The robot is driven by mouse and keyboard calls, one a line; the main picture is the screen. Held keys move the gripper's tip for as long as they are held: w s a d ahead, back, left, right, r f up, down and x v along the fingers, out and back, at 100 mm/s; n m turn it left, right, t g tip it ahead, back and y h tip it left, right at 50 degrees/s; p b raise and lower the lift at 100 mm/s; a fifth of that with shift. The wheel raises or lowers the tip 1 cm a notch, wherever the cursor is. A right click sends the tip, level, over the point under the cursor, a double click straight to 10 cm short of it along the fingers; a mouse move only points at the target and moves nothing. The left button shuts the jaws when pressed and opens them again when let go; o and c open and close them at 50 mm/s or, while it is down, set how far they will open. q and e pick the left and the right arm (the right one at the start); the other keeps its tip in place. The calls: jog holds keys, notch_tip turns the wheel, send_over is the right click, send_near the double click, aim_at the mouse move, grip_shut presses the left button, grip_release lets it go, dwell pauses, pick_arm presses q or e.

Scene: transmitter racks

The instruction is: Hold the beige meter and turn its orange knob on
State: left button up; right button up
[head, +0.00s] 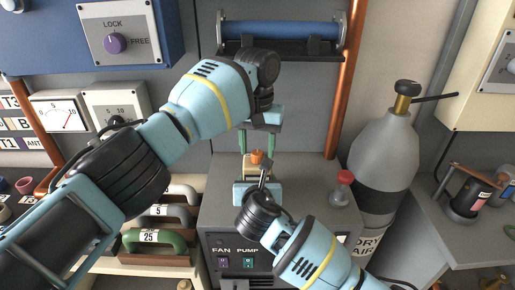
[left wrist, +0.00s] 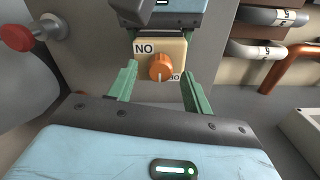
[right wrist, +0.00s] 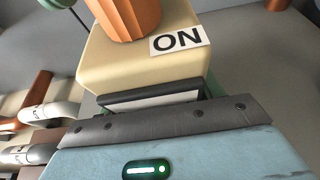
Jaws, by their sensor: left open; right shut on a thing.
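The beige meter (left wrist: 178,48) has an orange knob (left wrist: 161,67) on its face, with a pale mark on the knob. One label reads ON in the right wrist view (right wrist: 180,40) and appears inverted in the left wrist view. A second label beside the knob is partly hidden. My right gripper (head: 257,188) is shut on the meter, holding it above the grey cabinet; its fingers are largely hidden by the meter. My left gripper (left wrist: 158,75) is open, its green fingers either side of the knob with visible gaps. The knob also shows in the head view (head: 257,157).
The grey cabinet (head: 225,222) carries FAN and PUMP switches. A grey gas bottle (head: 383,150) is further right. Several handles, one green (head: 150,240), lie left. A copper pipe (head: 347,80) runs up behind.

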pick_arm(q)
jog(key=shift+f, duration=0.5)
pick_arm(e)
jog(key=shift+r, duration=0.15)
pick_arm(q)
jog(key=c, duration=1)
